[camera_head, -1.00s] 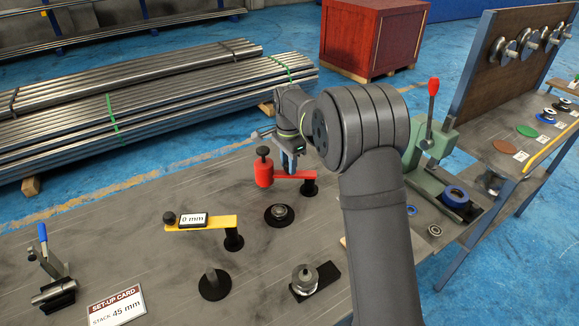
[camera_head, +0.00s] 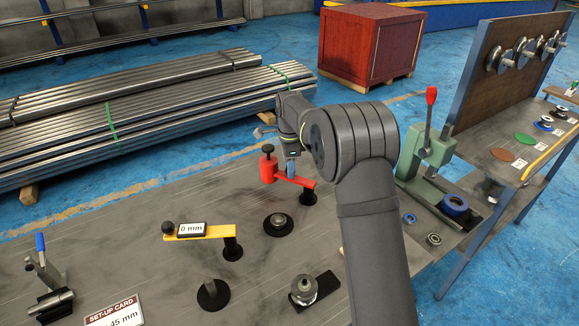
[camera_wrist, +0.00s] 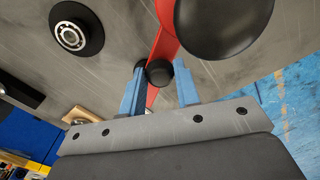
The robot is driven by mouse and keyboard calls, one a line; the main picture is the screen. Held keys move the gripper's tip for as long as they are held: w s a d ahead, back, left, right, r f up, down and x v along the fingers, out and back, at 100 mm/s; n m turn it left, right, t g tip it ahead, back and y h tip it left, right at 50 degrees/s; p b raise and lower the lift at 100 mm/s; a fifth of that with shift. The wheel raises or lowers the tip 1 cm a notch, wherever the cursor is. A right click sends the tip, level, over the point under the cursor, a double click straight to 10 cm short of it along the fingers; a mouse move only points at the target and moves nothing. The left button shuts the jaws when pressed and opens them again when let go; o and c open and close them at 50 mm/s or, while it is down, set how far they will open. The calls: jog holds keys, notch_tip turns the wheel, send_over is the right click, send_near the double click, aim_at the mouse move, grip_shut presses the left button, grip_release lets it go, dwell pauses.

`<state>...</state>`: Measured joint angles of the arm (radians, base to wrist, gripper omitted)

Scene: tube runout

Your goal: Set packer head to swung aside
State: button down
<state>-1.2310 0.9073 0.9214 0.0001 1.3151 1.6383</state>
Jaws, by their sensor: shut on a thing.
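The packer head is a red arm with a red cylinder end (camera_head: 267,171) and a black knob on top. Its other end sits on a black post (camera_head: 308,195) at the back of the bench. My gripper (camera_head: 291,168) is over the red arm between the cylinder and the post. In the wrist view my gripper's two blue fingers (camera_wrist: 159,75) are shut around a small black knob (camera_wrist: 159,73) on the red arm (camera_wrist: 164,40). A large black round knob (camera_wrist: 224,20) fills the top of that view. The arm points left and away, clear of the bearing spindle (camera_head: 278,222).
A yellow arm with a "0 mm" display (camera_head: 192,229) stands left. A bare post (camera_head: 211,291) and a dark block with a metal piece (camera_head: 305,287) are in front. A green press (camera_head: 425,150) stands right. Behind are tube stacks (camera_head: 130,110) and a red crate (camera_head: 370,45).

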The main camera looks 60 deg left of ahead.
jog(key=shift+w+a+r, duration=0.1)
jog(key=shift+r, duration=0.05)
jog(key=c, duration=1.1)
grip_release()
notch_tip(320, 180, up, 17)
jog(key=shift+r, duration=0.15)
notch_tip(320, 180, down, 18)
jog(key=shift+r, duration=0.2)
dwell(0.3)
